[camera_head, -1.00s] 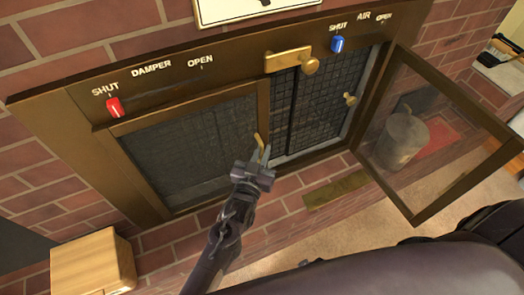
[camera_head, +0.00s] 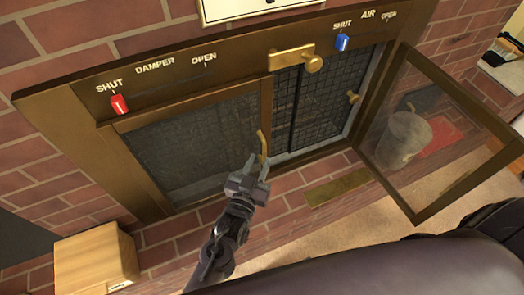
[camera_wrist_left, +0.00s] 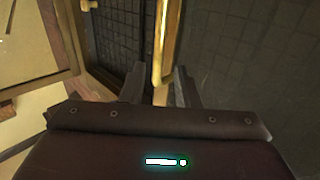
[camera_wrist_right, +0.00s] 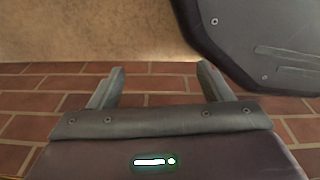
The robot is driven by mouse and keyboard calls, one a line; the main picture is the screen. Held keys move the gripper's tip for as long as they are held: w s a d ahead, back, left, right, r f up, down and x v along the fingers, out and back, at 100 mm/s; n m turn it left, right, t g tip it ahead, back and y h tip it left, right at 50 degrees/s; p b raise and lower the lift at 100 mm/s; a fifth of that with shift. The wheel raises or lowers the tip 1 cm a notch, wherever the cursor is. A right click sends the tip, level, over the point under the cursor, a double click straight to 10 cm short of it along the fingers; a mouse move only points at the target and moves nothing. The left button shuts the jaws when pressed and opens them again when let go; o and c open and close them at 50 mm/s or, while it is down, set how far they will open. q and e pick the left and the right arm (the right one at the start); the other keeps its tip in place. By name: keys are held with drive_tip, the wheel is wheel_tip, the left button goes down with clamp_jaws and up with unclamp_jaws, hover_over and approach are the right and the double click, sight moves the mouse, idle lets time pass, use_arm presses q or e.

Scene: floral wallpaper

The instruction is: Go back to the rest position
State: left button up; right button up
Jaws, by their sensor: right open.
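My left gripper (camera_head: 255,168) is in front of the fireplace's left glass door (camera_head: 197,145), just below its brass handle (camera_head: 262,143). In the left wrist view its two fingers (camera_wrist_left: 160,85) stand apart, with the brass handle (camera_wrist_left: 167,45) showing between and beyond them. It holds nothing. My right gripper (camera_wrist_right: 160,85) shows only in the right wrist view. Its fingers are apart and empty, above brick paving. The right glass door (camera_head: 437,135) stands swung open.
A red damper knob (camera_head: 119,104) and a blue air knob (camera_head: 342,43) sit on the brass frame. A grey bucket (camera_head: 403,140) shows through the open door. A wooden box (camera_head: 95,258) is at the lower left. Brick hearth surrounds the fireplace.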

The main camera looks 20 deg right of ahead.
use_arm(q)
drive_tip(key=shift+v, duration=1.1)
drive_tip(key=shift+d, duration=0.1)
